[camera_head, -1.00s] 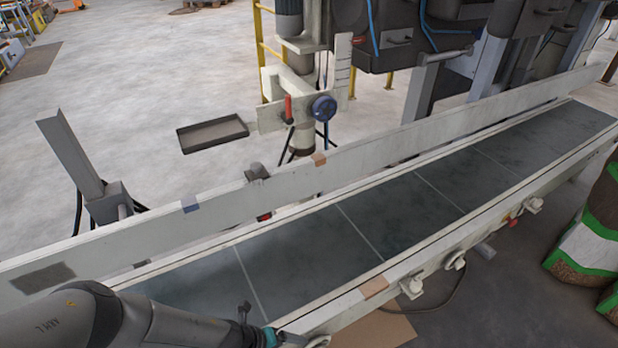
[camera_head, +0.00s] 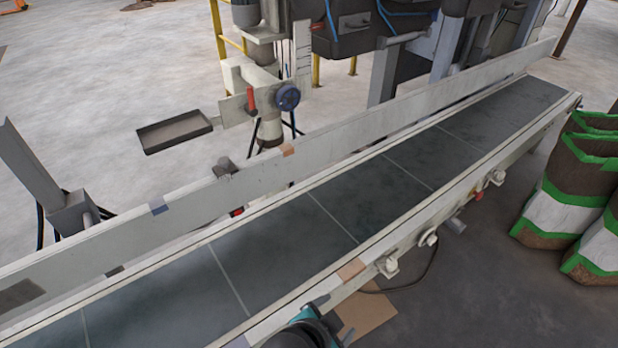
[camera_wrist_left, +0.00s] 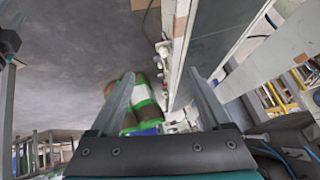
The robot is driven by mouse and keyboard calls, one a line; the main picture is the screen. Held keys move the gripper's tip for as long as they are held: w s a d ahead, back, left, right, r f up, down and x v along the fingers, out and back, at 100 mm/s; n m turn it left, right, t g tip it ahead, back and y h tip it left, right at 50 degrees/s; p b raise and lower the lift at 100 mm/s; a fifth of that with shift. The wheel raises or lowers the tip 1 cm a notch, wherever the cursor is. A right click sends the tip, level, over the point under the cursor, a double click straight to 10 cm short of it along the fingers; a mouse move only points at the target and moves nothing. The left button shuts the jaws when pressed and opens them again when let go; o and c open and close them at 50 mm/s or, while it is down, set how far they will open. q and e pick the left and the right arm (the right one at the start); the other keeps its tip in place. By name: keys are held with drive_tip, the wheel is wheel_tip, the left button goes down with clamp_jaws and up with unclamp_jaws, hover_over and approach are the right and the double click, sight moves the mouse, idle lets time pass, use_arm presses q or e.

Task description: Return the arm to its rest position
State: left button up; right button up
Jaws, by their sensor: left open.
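My left gripper (camera_head: 333,318) shows at the bottom middle of the head view, mostly cut off by the frame edge. It is beside the near rail of the conveyor (camera_head: 352,268), on the side facing me. In the left wrist view my left gripper (camera_wrist_left: 160,75) has its two grey fingers spread wide apart. Nothing is held between them. The conveyor also shows beyond the fingers in that view (camera_wrist_left: 180,50). My right gripper is in neither view.
Filled bags with green bands (camera_head: 565,205) stand on the floor at the right. A flat brown sheet (camera_head: 365,312) lies on the floor below the conveyor. The bagging machine (camera_head: 385,30) and an empty tray (camera_head: 174,133) are beyond the belt. The visible belt (camera_head: 290,240) is bare.

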use_arm(q)
drive_tip(key=s+a+r+n+g+y, duration=0.2)
drive_tip(key=s+a+n, duration=0.3)
drive_tip(key=a, duration=0.6)
drive_tip(key=s+a+r+n+g+y, duration=0.2)
drive_tip(key=s+a+n, duration=0.3)
drive_tip(key=a, duration=0.5)
wheel_tip(320, 180, down, 21)
drive_tip(key=a, duration=0.2)
drive_tip(key=s+a+f+y+p, duration=0.1)
drive_tip(key=s+a+f, duration=0.4)
drive_tip(key=s+f, duration=0.6)
drive_tip(key=shift+a+f+m+g, duration=0.15)
drive_tip(key=shift+f+m+g, duration=0.2)
drive_tip(key=shift+f, duration=0.4)
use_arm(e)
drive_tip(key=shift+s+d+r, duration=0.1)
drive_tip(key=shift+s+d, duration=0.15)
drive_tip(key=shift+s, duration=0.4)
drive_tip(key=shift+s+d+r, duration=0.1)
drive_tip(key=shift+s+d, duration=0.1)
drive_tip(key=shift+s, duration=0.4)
